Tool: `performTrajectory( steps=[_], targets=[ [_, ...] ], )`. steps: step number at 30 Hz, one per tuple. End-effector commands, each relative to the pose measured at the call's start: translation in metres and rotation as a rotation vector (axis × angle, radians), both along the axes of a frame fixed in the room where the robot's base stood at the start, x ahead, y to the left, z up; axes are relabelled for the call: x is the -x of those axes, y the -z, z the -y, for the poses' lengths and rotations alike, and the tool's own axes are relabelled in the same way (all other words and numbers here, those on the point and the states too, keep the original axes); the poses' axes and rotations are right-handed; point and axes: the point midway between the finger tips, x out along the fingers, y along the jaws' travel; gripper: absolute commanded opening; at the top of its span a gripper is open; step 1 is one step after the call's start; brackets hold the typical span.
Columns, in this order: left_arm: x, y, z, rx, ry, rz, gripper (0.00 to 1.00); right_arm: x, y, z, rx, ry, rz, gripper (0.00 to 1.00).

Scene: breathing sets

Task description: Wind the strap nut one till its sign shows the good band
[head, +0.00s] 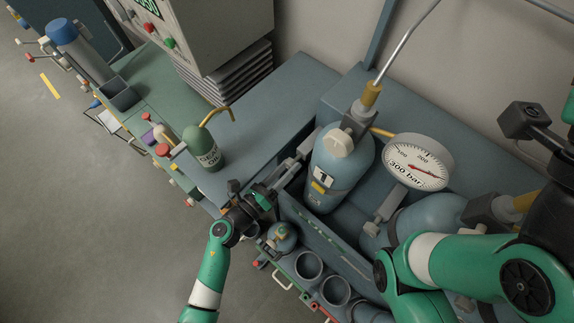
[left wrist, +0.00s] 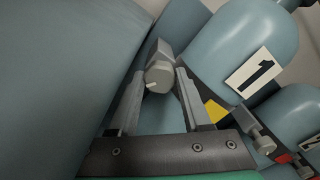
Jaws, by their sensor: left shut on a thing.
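The blue-grey cylinder one (head: 340,160) stands in the rack with a white "1" label, which also shows in the left wrist view (left wrist: 254,74). My left gripper (head: 297,160) reaches in at its left side. In the left wrist view, strap nut one (left wrist: 159,76), a grey knob with a pale mark, sits between my left fingertips, which are shut on it. The fingers hide the nut in the head view. A yellow patch (head: 318,187), apparently the strap sign, shows below the label and is partly covered by a finger in the left wrist view.
A gauge (head: 416,163) marked 300 bar stands right of cylinder one. A second cylinder (head: 432,217) lies beyond it, partly behind my right arm. A green bottle (head: 203,148) stands on the bench to the left. Empty round cups (head: 309,265) line the front.

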Motion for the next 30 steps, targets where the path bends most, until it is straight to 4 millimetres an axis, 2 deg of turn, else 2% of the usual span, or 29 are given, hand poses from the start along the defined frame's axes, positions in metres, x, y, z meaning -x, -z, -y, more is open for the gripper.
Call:
performTrajectory(
  steps=[20,21,22,30],
  targets=[
    [0.0000,0.0000,0.0000,0.061,0.001,-0.049,0.00,0.0000,-0.0040,0.0000,0.000,0.000,0.000,0.40],
    [0.0000,0.0000,0.0000,0.061,0.001,-0.049,0.55,0.0000,-0.0040,0.0000,0.000,0.000,0.000,0.40],
    [0.0000,0.0000,0.0000,0.061,0.001,-0.049,0.61,0.0000,-0.0040,0.0000,0.000,0.000,0.000,0.40],
    [0.0002,-0.0001,-0.0001,0.059,0.000,-0.049,0.61,0.0000,-0.0041,0.0000,0.000,0.000,0.000,0.40]
  ],
)
